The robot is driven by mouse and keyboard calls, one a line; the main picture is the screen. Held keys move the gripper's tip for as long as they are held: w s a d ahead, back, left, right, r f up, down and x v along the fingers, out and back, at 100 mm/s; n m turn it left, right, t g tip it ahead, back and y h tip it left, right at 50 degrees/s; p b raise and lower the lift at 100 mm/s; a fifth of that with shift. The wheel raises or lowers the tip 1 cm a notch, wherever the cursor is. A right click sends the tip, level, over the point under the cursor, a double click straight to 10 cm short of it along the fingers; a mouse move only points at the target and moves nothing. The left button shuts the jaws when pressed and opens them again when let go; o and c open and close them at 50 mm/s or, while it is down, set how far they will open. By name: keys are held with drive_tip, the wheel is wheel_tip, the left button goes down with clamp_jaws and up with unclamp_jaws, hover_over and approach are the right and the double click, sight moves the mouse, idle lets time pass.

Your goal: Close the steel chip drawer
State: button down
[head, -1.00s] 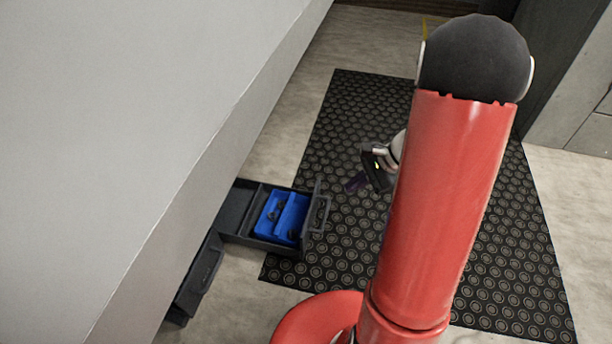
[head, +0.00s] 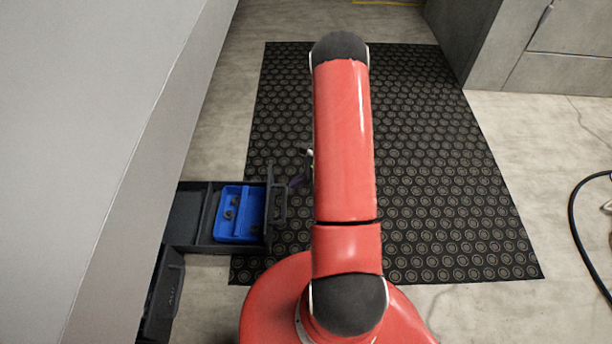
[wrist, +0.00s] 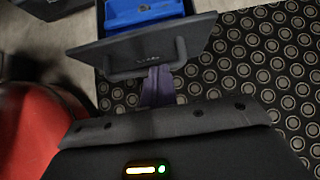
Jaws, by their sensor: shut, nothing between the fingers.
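The chip drawer (head: 200,240) is dark grey and stands pulled out from under the pale cabinet. A blue divided bin (head: 240,214) with small dark pieces sits inside it. Its front panel (wrist: 200,38) carries a bar handle (wrist: 180,58), which also shows in the head view (head: 279,203). My gripper (head: 297,182) is mostly hidden behind my red arm in the head view. In the wrist view its purple fingers (wrist: 158,86) are together and empty, their tips close to the handle. I cannot tell whether they touch it.
A second dark drawer front (head: 165,290) lies nearer, beside the open one. The pale cabinet (head: 110,110) fills the left. A black studded mat (head: 430,150) covers the floor. A grey cabinet (head: 560,55) stands at the back right, and a black cable (head: 575,235) lies at the right.

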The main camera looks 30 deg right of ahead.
sight(270, 189)
drive_tip(key=a, duration=0.1)
drive_tip(key=w+a+f, duration=0.1)
drive_tip(key=w+a, duration=0.1)
drive_tip(key=shift+w+a+f, duration=0.1)
drive_tip(key=shift+a+f, duration=0.1)
drive_tip(key=shift+f, duration=0.1)
drive_tip(key=shift+w+a, duration=0.45)
drive_tip(key=shift+a, duration=0.15)
drive_tip(key=shift+a, duration=0.1)
drive_tip(key=shift+w+a, duration=0.25)
drive_tip(key=w+a+b, duration=0.3)
drive_tip(key=w+a, duration=0.5)
drive_tip(key=a, duration=0.3)
drive_tip(key=w+a+b, duration=0.3)
drive_tip(key=w+a, duration=0.4)
drive_tip(key=a, duration=0.5)
drive_tip(key=shift+w+a, duration=0.2)
drive_tip(key=shift+w, duration=0.15)
